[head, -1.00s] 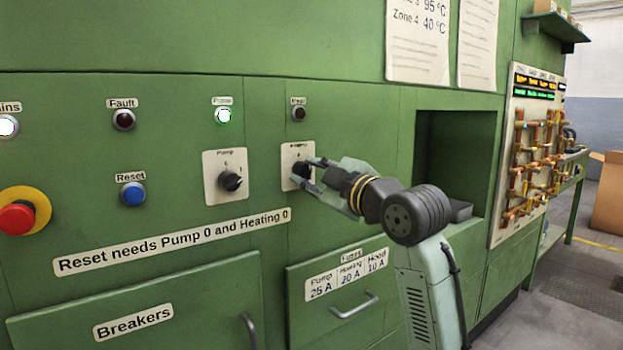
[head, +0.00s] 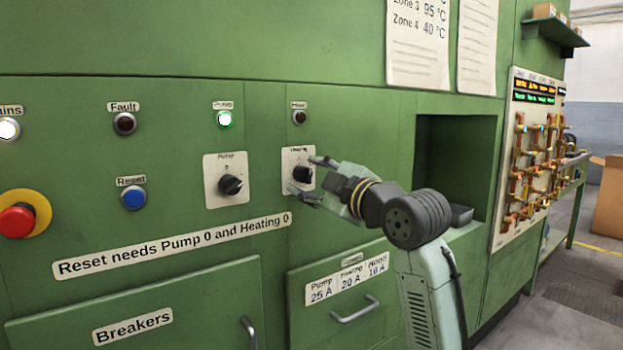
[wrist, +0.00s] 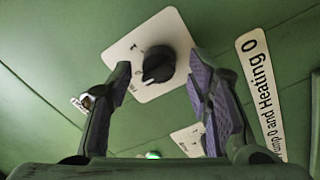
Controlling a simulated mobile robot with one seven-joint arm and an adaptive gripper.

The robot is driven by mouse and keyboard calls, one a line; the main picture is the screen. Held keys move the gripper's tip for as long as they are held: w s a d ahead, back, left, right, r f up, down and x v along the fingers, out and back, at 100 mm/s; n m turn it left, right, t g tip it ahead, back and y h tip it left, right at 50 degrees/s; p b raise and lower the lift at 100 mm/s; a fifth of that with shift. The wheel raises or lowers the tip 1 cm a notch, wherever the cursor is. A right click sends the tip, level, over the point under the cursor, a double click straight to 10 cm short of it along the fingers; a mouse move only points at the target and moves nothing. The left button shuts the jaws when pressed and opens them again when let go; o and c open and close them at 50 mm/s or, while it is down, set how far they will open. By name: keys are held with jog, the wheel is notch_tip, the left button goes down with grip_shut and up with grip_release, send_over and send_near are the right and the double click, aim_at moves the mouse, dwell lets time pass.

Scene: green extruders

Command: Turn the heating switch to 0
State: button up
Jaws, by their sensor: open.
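The heating switch (head: 303,174) is a black rotary knob on a white plate on the green panel, right of the pump switch (head: 231,184). In the wrist view the heating knob (wrist: 158,67) shows between the two fingertips, beyond them. My gripper (head: 309,175) is open in front of the plate, with one finger above the knob and one below. Nothing is held. The fingers look apart from the knob. I cannot read which mark the knob points to.
A red emergency button (head: 16,219) and blue reset button (head: 133,197) are at left. The pump lamp (head: 224,119) glows green; the small lamp (head: 299,117) above the heating switch is dark. Drawer handles (head: 355,309) stick out below. A recess (head: 455,160) lies at right.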

jog(key=shift+d, duration=0.1)
jog(key=v, duration=1.2)
